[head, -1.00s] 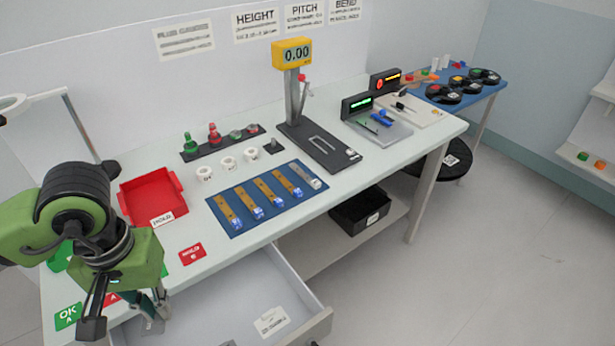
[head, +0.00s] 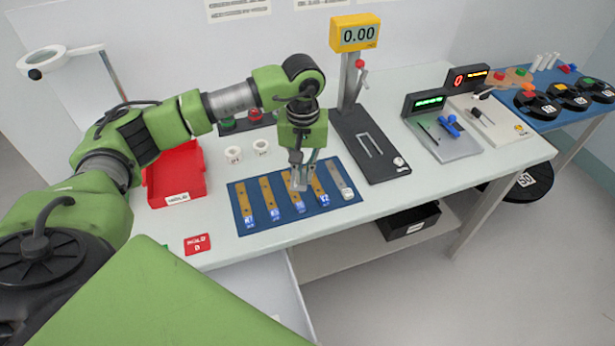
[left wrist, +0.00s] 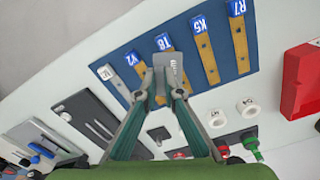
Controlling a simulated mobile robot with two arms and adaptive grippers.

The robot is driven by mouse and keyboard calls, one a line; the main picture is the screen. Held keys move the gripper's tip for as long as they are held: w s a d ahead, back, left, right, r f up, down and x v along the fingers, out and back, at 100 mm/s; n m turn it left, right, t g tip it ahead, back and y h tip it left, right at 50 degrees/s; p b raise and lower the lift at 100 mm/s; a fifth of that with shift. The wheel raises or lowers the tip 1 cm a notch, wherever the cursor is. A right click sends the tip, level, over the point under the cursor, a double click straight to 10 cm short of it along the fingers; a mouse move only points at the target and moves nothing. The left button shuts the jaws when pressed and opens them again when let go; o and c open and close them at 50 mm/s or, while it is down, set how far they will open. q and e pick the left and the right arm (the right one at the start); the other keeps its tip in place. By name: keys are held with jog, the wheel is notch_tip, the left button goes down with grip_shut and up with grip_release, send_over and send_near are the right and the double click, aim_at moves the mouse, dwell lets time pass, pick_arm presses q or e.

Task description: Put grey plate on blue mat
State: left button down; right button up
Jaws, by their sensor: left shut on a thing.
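The blue mat (head: 240,222) lies on the white bench, with several brass strips and a silver-grey strip (head: 339,182) in a row on it. My left gripper (head: 298,180) is over the middle of the mat, pointing down. In the left wrist view, the left gripper (left wrist: 166,92) is shut on a small grey plate (left wrist: 171,68). The plate overlaps the strips marked T6 and V2 in that view; I cannot tell whether it touches the mat. The fingers hide part of the strips. My right gripper is not in view.
A red tray (head: 178,188) is left of the mat, and white rings (head: 261,146) stand behind it. A dark gauge stand (head: 372,148) with a yellow display rises close to the mat's right. A pale open drawer (head: 265,287) juts out below the front edge.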

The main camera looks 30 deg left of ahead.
aim_at(308, 190)
pick_arm(q)
jog(key=w+f, duration=0.3)
jog(key=f, duration=0.1)
jog(key=shift+w+a+p, duration=0.15)
jog(key=shift+a+p, duration=0.2)
jog(key=shift+w+a+f, duration=0.1)
jog(key=shift+w+f, duration=0.05)
jog(key=shift+f, duration=0.15)
notch_tip(308, 190, down, 3)
jog(key=shift+w+f+p, duration=0.15)
jog(key=shift+f+p, duration=0.05)
jog(key=shift+p, duration=0.2)
jog(key=c, duration=2.2)
grip_release()
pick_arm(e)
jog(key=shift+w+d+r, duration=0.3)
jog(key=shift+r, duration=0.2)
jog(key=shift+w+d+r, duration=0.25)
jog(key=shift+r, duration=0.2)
